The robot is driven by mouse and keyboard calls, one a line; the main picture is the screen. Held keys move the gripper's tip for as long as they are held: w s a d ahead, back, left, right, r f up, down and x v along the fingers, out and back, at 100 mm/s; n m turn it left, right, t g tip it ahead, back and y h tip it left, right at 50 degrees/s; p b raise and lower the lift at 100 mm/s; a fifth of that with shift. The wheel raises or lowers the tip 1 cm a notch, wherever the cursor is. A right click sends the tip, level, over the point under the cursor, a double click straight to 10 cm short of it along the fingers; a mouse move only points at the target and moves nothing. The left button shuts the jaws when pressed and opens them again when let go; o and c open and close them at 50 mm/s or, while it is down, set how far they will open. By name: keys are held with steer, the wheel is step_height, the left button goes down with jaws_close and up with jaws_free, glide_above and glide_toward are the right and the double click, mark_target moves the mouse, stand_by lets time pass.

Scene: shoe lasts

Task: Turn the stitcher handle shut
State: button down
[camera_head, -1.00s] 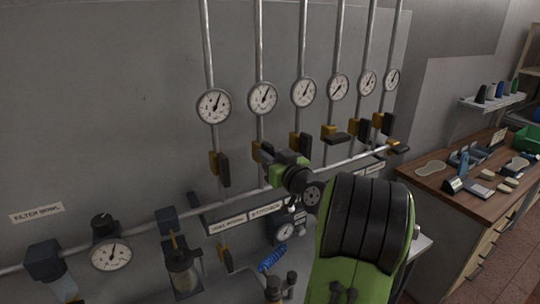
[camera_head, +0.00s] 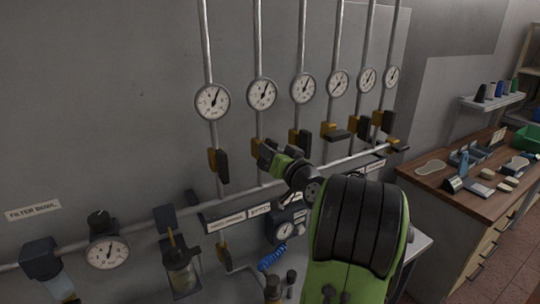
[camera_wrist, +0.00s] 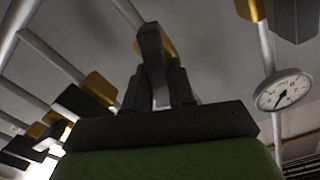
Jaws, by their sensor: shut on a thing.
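The stitcher valve is on the second pipe from the left, above the stitcher label (camera_head: 259,210). Its yellow body (camera_head: 257,146) shows in the head view, with its dark handle mostly hidden by my gripper (camera_head: 268,154). In the wrist view the grey handle (camera_wrist: 151,42) rises between the two dark fingers of my gripper (camera_wrist: 160,88), which is shut on it. A yellow part of the valve (camera_wrist: 171,47) shows just behind the handle. How far the handle is turned is hard to tell.
Neighbouring valves stand close on both sides, such as the left one (camera_head: 223,165) and one with its handle sticking out (camera_head: 340,134). Round gauges (camera_head: 262,94) sit above. A horizontal pipe (camera_head: 336,166) runs below. A workbench (camera_head: 460,190) stands at right.

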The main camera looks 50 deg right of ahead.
steer(key=m, duration=0.6)
steer(key=shift+s+d+f+m, duration=0.1)
steer(key=shift+d+f+m, duration=0.1)
steer(key=shift+d+m, duration=0.1)
steer(key=m, duration=0.3)
steer(key=shift+f+p, duration=0.15)
steer(key=shift+p, duration=0.25)
steer(key=shift+f+m+p, duration=0.15)
steer(key=shift+m+p, duration=0.3)
steer(key=shift+m, duration=1.25)
steer(key=shift+f, duration=0.1)
steer(key=c, duration=1)
jaws_free()
steer(key=shift+c, duration=0.2)
